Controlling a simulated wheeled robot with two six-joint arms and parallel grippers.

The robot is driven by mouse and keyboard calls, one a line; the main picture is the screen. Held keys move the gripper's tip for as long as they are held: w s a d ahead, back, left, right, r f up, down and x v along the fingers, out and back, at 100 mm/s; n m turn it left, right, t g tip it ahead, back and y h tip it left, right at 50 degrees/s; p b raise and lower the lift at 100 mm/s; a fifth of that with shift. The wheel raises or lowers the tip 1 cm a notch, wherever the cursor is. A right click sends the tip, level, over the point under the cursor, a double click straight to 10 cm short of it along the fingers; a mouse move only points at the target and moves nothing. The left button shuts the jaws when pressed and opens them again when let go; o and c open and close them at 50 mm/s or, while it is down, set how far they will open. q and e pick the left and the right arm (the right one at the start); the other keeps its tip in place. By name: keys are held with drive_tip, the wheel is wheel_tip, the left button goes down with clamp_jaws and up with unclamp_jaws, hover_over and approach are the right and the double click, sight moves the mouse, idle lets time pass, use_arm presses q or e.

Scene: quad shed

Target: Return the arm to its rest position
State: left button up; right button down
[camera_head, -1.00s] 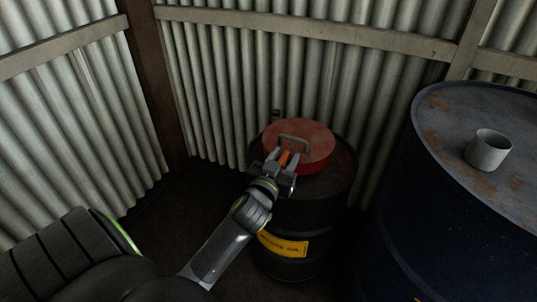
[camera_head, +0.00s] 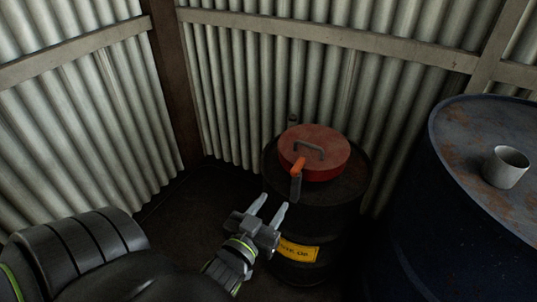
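My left gripper (camera_head: 269,209) is open and empty in the head view. It is in front of the black drum (camera_head: 335,212), below and to the left of the red lid (camera_head: 318,150). The red round lid, with a grey handle (camera_head: 309,151), sits on top of the drum. An orange and dark tool-like piece (camera_head: 297,176) lies at the lid's front edge, apart from my fingers. My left arm (camera_head: 85,250) comes in from the lower left. My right gripper is not in view.
A large blue drum (camera_head: 405,215) stands at the right, with a grey cup (camera_head: 505,167) on its rusty top. Corrugated metal walls (camera_head: 330,85) close off the back and left. A yellow label (camera_head: 298,250) is on the black drum. Dark floor (camera_head: 190,205) lies open left of the drum.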

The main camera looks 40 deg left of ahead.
use_arm(q)
drive_tip(key=shift+s, duration=0.3)
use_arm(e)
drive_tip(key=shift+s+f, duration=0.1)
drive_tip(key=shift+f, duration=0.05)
use_arm(q)
drive_tip(key=s+f+g+h, duration=0.1)
drive_tip(key=s+f+g, duration=0.3)
drive_tip(key=f, duration=0.6)
drive_tip(key=s+f+g+h, duration=0.1)
drive_tip(key=s+f+g, duration=0.3)
drive_tip(key=f, duration=0.7)
drive_tip(key=s+f+g+h, duration=0.1)
drive_tip(key=s+f+g, duration=0.3)
drive_tip(key=f, duration=0.6)
drive_tip(key=s+f+m+g+p, duration=0.1)
drive_tip(key=s+f+g+p, duration=0.1)
drive_tip(key=s+p, duration=0.6)
drive_tip(key=s+a+f+m+g+p, duration=0.1)
drive_tip(key=s+f+p, duration=0.3)
drive_tip(key=s+p, duration=0.5)
drive_tip(key=shift+a+g, duration=0.15)
drive_tip(key=shift+g, duration=0.55)
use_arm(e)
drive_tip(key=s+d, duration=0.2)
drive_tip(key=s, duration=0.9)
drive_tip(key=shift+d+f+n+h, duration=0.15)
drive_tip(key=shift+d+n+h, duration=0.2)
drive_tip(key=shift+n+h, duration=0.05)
